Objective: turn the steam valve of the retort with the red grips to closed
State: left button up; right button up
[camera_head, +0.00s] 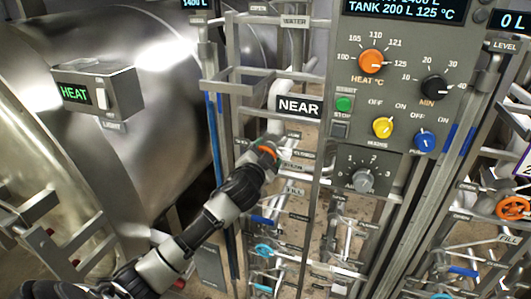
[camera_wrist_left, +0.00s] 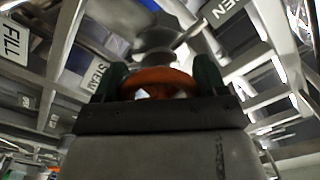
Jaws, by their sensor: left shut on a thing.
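My left gripper (camera_head: 268,150) reaches in from the lower left to the valve rack below the NEAR sign. It is shut on an orange valve handwheel (camera_head: 266,150). In the left wrist view the wheel (camera_wrist_left: 158,77) sits between the two dark fingertips (camera_wrist_left: 160,82). A STEAM label (camera_wrist_left: 92,72) is beside it on the left, and a sign ending in EN stands at the upper right. The wheel's hub and stem are partly hidden, and I cannot tell the valve's position. My right gripper is not in view.
A large steel vessel (camera_head: 125,60) with a HEAT box (camera_head: 100,92) fills the left. The control panel (camera_head: 385,85) stands right of the gripper. Blue-handled valves (camera_head: 264,250) are below. Another orange wheel (camera_head: 513,208) is at far right. Rails and pipes crowd the wrist.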

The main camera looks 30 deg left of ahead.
pick_arm(q)
jog(key=shift+m, duration=0.3)
jog(key=o, duration=0.9)
jog(key=b+v, duration=0.2)
jog(key=v, duration=0.8)
jog(key=shift+s+d+b, duration=0.15)
jog(key=shift+s+b, duration=0.2)
